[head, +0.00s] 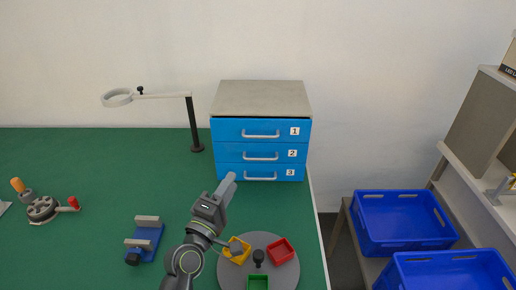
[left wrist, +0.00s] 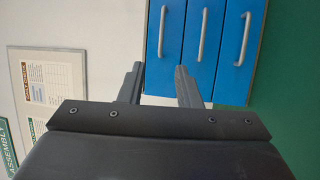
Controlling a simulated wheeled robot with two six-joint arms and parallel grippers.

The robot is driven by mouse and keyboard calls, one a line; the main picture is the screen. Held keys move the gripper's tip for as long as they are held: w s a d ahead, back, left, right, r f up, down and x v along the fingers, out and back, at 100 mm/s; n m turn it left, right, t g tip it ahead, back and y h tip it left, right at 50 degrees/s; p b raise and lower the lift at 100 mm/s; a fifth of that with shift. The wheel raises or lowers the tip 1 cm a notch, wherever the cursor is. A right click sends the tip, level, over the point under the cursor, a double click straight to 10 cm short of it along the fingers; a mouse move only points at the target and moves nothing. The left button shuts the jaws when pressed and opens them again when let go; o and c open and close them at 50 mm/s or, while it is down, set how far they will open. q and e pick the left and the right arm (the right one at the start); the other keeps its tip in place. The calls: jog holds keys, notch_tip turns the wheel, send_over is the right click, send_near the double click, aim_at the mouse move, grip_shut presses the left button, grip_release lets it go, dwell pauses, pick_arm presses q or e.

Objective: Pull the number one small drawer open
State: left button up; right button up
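The blue drawer unit has a grey top (head: 262,98) and three drawers with pale bar handles. The number one drawer (head: 228,131) is the top one and looks shut, as do drawers two (head: 228,153) and three (head: 229,171). My left gripper (head: 229,184) is in front of and below the unit in the head view. In the left wrist view its fingers (left wrist: 158,88) are apart with nothing between them. There the unit appears turned sideways, and the leftmost handle (left wrist: 162,30) lies ahead of the gap, apart from the fingers. My right gripper is not in view.
A magnifier lamp (head: 194,125) stands left of the unit. A grey turntable (head: 262,240) with coloured trays is near my left arm. A blue fixture (head: 147,241) and a red-handled device (head: 43,208) sit on the green table (head: 100,165). Blue crates (head: 402,222) are at right.

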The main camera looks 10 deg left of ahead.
pick_arm(q)
jog(key=p+x, duration=0.3)
jog(key=x, duration=1.4)
jog(key=shift+w+f+p, duration=0.2)
jog(key=shift+w+p, duration=0.05)
jog(key=shift+p, duration=0.05)
grip_shut()
